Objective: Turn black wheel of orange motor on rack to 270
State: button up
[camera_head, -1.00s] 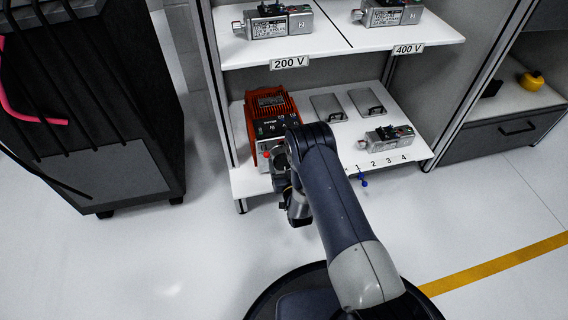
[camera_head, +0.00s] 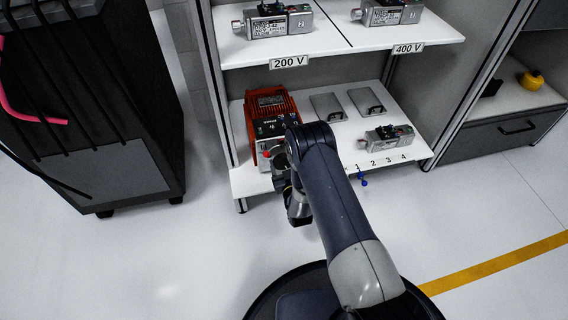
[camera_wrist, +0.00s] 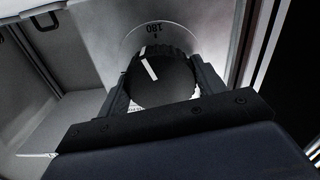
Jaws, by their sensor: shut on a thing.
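The orange motor (camera_head: 265,103) stands on the left of the lower rack shelf, with a dark front panel. In the wrist view the black wheel (camera_wrist: 162,82) fills the space between the two fingers of my gripper (camera_wrist: 163,92). The fingers are shut on its sides. The wheel has a white mark line near its upper left. In the head view my arm hides the wheel and the fingertips.
Two grey plates (camera_head: 328,106) and a metal servo unit (camera_head: 388,139) lie on the lower shelf (camera_head: 330,165) to the motor's right. More units stand on the upper shelf (camera_head: 345,45). A dark cabinet (camera_head: 100,110) stands at the left. The floor in front is clear.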

jog(key=n, duration=1.4)
dwell(0.4)
jog(key=o, duration=1)
jog(key=shift+s+d, duration=0.1)
